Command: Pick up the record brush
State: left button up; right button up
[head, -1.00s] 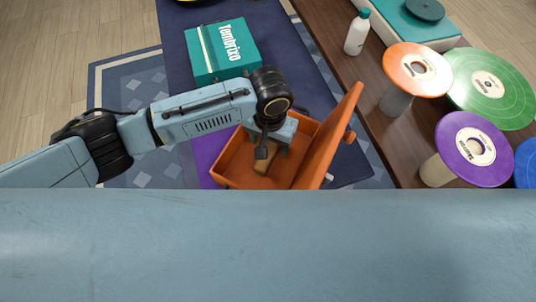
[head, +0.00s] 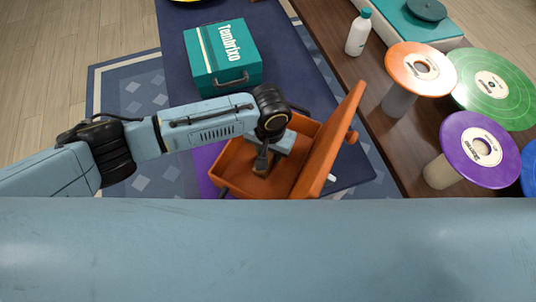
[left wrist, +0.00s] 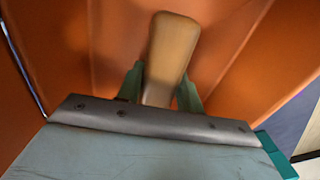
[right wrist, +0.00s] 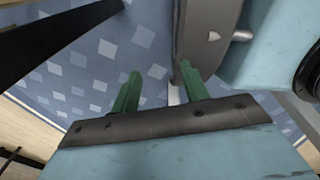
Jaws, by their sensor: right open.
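The record brush is a tan wooden block (left wrist: 170,50) lying inside an open orange box (head: 235,158). In the head view only a small part of the brush (head: 261,173) shows below my gripper. My left gripper (left wrist: 162,78) reaches down into the box, with one green finger on each side of the brush. The fingers look very close to its sides, but I cannot tell whether they press on it. The palm hides the brush's near end. My right gripper (right wrist: 158,75) is open and empty, away from the box; the head view does not show it.
The box's raised lid (head: 335,140) stands on its right side. A teal case (head: 222,58) lies behind it. On the wooden table to the right are a white bottle (head: 358,33), an orange disc (head: 400,62), a purple disc (head: 460,135) and a green record (head: 510,85).

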pick_arm(q)
jog(key=shift+c, duration=1.1)
pick_arm(e)
jog(key=shift+w+a, duration=0.15)
jog(key=shift+a, duration=0.1)
pick_arm(q)
notch_tip(320, 180, up, 9)
jog(key=p, duration=0.2)
jog(key=shift+p, duration=0.3)
jog(key=shift+r, duration=0.55)
pick_arm(e)
jog(key=shift+y, duration=0.3)
jog(key=shift+a+r, duration=1.35)
jog(key=shift+a, duration=0.15)
